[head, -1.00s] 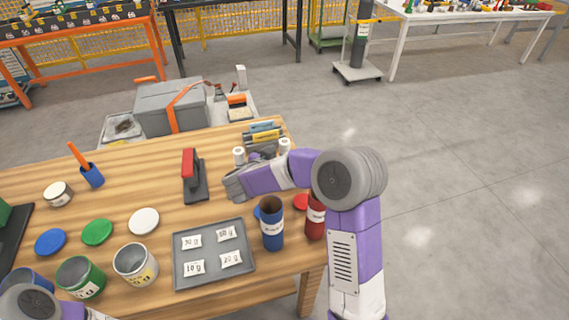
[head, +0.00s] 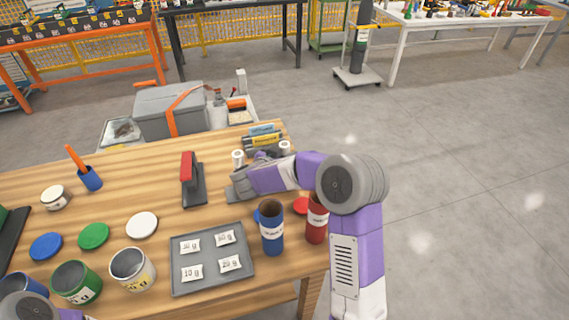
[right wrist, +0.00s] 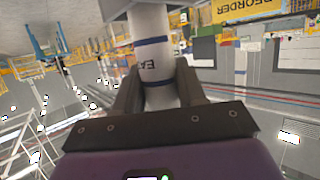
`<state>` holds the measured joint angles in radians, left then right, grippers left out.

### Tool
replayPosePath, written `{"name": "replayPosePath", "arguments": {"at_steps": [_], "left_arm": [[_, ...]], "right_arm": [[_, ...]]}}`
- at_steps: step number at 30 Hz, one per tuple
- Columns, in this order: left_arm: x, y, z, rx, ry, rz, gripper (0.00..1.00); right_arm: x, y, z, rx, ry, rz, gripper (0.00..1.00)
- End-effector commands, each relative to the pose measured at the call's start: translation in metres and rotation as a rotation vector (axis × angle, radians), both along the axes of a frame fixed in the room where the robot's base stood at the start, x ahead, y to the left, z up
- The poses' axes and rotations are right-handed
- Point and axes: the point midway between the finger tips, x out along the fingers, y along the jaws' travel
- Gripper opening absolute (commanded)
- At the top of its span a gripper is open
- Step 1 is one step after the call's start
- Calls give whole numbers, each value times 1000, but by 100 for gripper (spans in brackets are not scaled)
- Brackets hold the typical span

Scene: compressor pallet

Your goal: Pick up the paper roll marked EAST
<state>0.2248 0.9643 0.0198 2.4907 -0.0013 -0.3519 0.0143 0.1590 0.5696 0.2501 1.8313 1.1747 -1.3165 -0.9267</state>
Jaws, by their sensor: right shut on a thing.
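My right gripper (right wrist: 157,88) is shut on a white paper roll (right wrist: 154,62) with blue bands in the right wrist view. The letters "EA" show on the roll, and the rest of its mark is turned out of sight. In the head view my right gripper (head: 238,190) is over the wooden table, right of the red-handled tool, and the roll in it cannot be made out. My left gripper is not in view.
The red-handled tool (head: 192,180), grey tray (head: 212,281), blue cup (head: 272,238) and red cup (head: 315,225) are near my right arm. Open tins and lids are at left.

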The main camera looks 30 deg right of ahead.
Motion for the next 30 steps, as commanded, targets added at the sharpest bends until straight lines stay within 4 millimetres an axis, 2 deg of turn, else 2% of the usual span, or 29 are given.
{"name": "replayPosePath", "arguments": {"at_steps": [4, 7, 15, 19, 24, 30], "left_arm": [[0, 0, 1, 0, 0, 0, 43], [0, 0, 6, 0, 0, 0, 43], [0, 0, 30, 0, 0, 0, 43], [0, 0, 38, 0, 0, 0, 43], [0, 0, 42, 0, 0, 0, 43], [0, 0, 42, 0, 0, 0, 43]], "right_arm": [[0, 0, 2, 0, -1, 0, 9], [0, 0, 12, -1, -3, 0, 9], [0, 0, 68, 0, -5, 0, 9], [0, 0, 88, 0, -4, 0, 9], [0, 0, 100, 0, -1, 0, 9], [0, 0, 100, 0, 0, 0, 9]]}}
